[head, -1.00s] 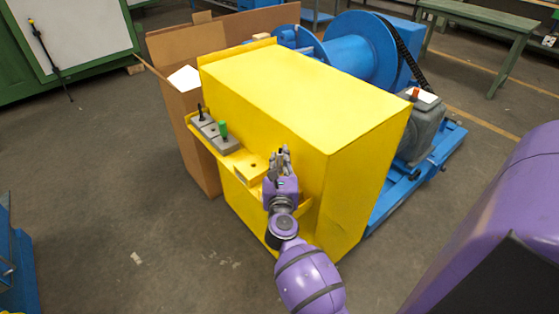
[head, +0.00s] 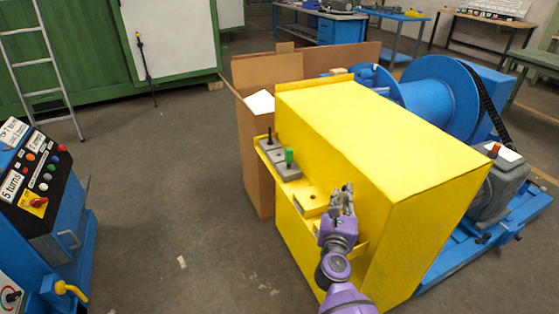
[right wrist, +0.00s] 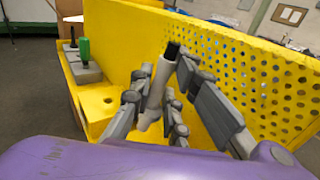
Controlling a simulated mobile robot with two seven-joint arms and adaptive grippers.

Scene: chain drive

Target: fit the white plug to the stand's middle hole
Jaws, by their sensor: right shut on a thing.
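The white plug (right wrist: 158,86) shows in the right wrist view, a pale cylinder with a black upper end, slightly tilted. My right gripper (right wrist: 157,95) is shut on it. In the head view my right gripper (head: 343,198) is above the front ledge, just right of a small yellow block (head: 309,203) with one dark hole. That block also shows in the right wrist view (right wrist: 96,106), left of the plug. Left of it is a grey stand (head: 288,173), bearing a green plug (head: 289,156) and a black plug (head: 269,136). I cannot make out its middle hole. My left gripper is out of view.
A large yellow housing (head: 375,135) stands behind the ledge; its perforated face (right wrist: 250,75) is close to my right fingers. A cardboard box (head: 260,165) adjoins it on the left. A blue control console (head: 60,225) stands at far left, with free floor between.

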